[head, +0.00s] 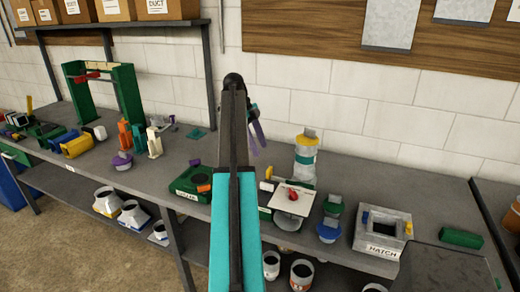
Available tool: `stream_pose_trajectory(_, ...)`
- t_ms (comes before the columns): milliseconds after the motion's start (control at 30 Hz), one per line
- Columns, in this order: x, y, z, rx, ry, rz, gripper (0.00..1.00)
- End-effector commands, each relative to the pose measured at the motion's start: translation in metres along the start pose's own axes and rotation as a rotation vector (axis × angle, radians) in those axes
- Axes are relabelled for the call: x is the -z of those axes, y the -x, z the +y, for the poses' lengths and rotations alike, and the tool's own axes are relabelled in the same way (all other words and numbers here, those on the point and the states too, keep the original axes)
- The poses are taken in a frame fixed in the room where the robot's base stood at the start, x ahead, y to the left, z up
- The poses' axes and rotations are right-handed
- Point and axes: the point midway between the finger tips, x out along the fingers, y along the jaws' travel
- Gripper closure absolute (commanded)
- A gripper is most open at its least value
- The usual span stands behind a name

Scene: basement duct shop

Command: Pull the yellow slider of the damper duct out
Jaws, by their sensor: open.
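My gripper (257,130), with purple fingers, is raised in front of the white wall, above the bench's back. It is open, and I see nothing between its fingers. I cannot tell for certain which piece is the damper duct. A thin yellow tab (29,104) stands up by a dark duct-like piece (17,118) at the far left of the bench, well away from my gripper. A small pale yellow piece (268,172) also shows just right of my arm, below the gripper. My arm hides part of the bench's middle.
A grey-topped stack with yellow and teal bands (304,160) stands right of my arm. A white plate with a red knob (292,198) and a hatch box (382,232) are nearer the front. A green arch (105,95) stands left. Bench space (160,170) between is partly clear.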

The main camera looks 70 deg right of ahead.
Motion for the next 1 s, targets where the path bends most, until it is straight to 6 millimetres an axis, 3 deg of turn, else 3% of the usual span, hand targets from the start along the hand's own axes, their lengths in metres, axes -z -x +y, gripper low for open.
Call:
stream_pose_trajectory(500, 0.000, 0.038, 0.000, 0.000, 0.001, -0.001, 0.50)
stream_pose_trajectory(1000, -0.001, 0.043, 0.000, 0.000, 0.001, -0.001, 0.50)
